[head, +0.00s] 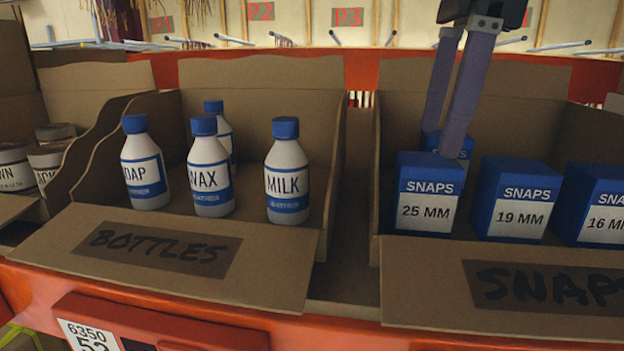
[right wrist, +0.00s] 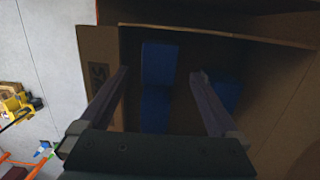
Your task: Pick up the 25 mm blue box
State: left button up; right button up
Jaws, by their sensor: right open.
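The blue 25 mm box (head: 428,190), labelled SNAPS, stands upright at the left of the front row in the snaps bin. My right gripper (head: 445,142) reaches down from above, open and empty, with its fingertips close to the top back of this box. In the right wrist view the open fingers (right wrist: 160,75) lie either side of a blue box (right wrist: 158,62), seemingly the 25 mm one. Contact cannot be told. Another blue box (head: 463,146) stands behind, partly hidden by the fingers. My left gripper is not in view.
The 19 mm box (head: 516,198) and 16 mm box (head: 596,203) stand to the right. The cardboard snaps bin (head: 425,290) has walls around them. A bottles bin (head: 290,255) with several white bottles stands to the left, with a narrow gap between the bins.

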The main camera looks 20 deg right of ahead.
aim_at(429, 159)
jog(key=shift+f+p, duration=0.5)
jog(key=shift+p, duration=0.05)
jog(key=f+p, duration=0.1)
jog(key=f, duration=0.2)
jog(key=f+p, duration=0.1)
jog(key=shift+w+a+f+p, duration=0.1)
jog(key=shift+a+f+p, duration=0.1)
jog(key=shift+a+p, duration=0.15)
jog(key=shift+f, duration=0.15)
jog(key=c, duration=1.5)
grip_shut()
